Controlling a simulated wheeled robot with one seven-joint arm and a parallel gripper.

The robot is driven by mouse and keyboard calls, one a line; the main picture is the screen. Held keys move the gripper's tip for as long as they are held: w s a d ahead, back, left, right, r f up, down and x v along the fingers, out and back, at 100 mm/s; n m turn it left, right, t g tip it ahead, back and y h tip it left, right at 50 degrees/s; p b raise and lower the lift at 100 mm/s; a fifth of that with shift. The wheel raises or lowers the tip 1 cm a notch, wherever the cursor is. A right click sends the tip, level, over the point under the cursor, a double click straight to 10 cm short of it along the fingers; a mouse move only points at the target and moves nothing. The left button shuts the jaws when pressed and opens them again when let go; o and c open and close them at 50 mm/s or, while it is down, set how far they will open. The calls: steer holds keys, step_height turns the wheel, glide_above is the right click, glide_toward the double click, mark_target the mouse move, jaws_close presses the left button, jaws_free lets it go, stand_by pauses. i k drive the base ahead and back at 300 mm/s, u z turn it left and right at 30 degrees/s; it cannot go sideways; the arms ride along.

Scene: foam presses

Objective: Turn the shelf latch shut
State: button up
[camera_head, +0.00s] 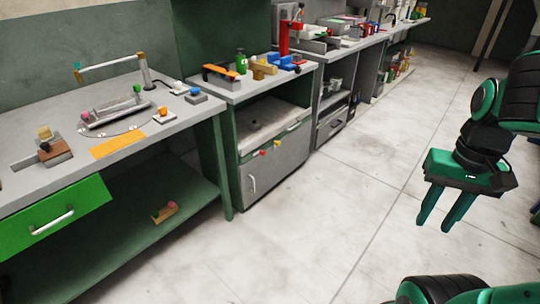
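A small wooden block with a pink knob and a red knob (165,212) sits on the green lower shelf (120,245) under the near workbench. It looks like the shelf latch, but it is too small to tell how it is turned. My gripper (440,218) is at the right, over the open floor, with its two green fingers apart and nothing between them. It is far to the right of the block, touching nothing.
The near workbench top (190,112) holds several fixtures above the shelf. A green drawer (55,222) with a white handle is at the left. A grey cabinet (275,165) stands right of the shelf. The floor (310,220) between my gripper and the benches is clear.

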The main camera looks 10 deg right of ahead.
mark_target(262, 153)
steer(key=i, duration=0.95)
steer(key=u, duration=0.1)
